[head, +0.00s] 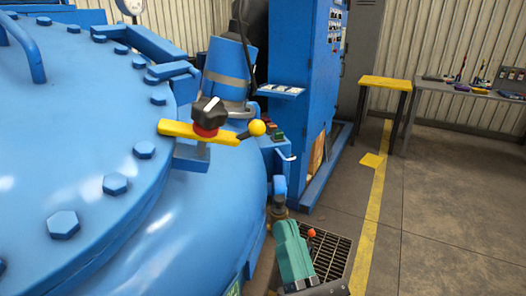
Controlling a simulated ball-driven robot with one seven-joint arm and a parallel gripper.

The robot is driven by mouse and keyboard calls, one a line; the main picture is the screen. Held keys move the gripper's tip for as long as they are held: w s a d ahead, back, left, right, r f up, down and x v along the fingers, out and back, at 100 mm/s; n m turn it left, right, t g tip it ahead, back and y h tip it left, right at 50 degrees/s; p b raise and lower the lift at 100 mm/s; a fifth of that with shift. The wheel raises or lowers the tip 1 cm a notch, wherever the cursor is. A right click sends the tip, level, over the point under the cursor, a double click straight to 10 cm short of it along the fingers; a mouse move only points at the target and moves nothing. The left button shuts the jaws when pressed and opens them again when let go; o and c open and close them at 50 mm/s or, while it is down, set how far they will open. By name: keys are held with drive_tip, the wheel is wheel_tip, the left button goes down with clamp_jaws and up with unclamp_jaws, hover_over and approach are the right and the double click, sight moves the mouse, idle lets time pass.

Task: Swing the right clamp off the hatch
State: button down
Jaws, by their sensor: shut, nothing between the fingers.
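The right clamp (190,131) is a yellow bar at the right edge of the big blue hatch (75,130). Its left end reaches over the hatch rim. A black knob (210,110) with a white mark and a red collar sits on top of the bar, above a post on a blue bracket. A dark rod ends in a yellow ball (257,128) on the right side. Nothing touches the clamp.
A blue motor-like unit (229,75) and a tall blue cabinet (300,60) stand behind the clamp. A yellow stool (385,83) and workbench stand back right. The floor right is open.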

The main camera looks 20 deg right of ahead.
sight(258, 136)
idle(0.3)
drive_tip(key=p+x, duration=0.5)
drive_tip(key=x, duration=0.7)
drive_tip(key=shift+w+r+p, duration=0.3)
drive_tip(key=shift+r+p, duration=0.05)
drive_tip(key=shift+w+r, duration=0.2)
drive_tip(key=shift+w, duration=0.4)
